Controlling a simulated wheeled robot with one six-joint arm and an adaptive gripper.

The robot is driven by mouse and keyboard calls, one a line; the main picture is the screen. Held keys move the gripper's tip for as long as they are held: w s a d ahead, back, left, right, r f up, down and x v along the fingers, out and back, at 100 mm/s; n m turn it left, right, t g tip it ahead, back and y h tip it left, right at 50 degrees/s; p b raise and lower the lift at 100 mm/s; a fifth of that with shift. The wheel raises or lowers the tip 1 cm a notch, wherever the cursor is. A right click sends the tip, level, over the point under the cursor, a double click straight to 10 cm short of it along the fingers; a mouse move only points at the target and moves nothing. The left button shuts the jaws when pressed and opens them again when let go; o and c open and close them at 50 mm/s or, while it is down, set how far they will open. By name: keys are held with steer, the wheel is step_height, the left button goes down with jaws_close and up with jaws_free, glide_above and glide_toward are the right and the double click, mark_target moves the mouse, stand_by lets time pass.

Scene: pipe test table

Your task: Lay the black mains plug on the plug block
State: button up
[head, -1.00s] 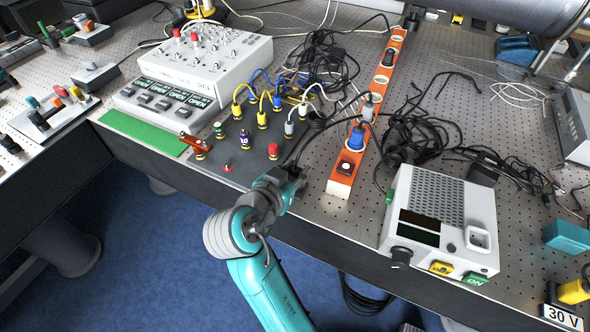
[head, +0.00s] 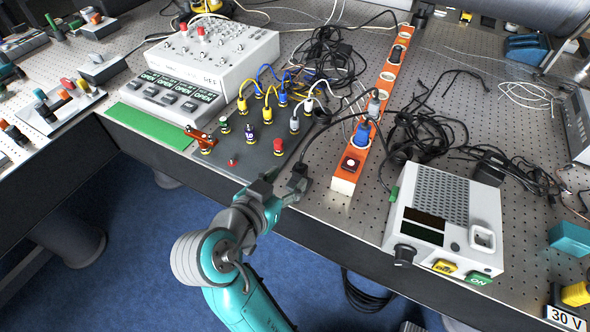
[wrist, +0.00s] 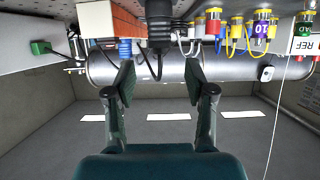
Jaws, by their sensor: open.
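The black mains plug (head: 298,179) is at the table's front edge, between the dark panel and the orange power strip. Its cable runs back toward the strip. In the wrist view the plug (wrist: 158,22) shows at the top middle, ahead of the jaws, with its dark cable looping below it. My gripper (head: 281,187) is open just in front and left of the plug. In the wrist view my gripper (wrist: 160,80) has nothing between its spread fingers. I cannot make out the plug block; what lies under the plug is hidden.
The orange power strip (head: 347,172) stands right of the plug, and a white power supply (head: 447,215) further right. The dark panel (head: 215,160) with coloured connectors lies to the left. Tangled black cables (head: 425,130) lie behind. Blue floor is open in front.

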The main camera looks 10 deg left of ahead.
steer(key=v, duration=0.4)
steer(key=shift+s+a+r, duration=0.1)
steer(key=shift+s+r, duration=0.1)
steer(key=shift+s, duration=0.15)
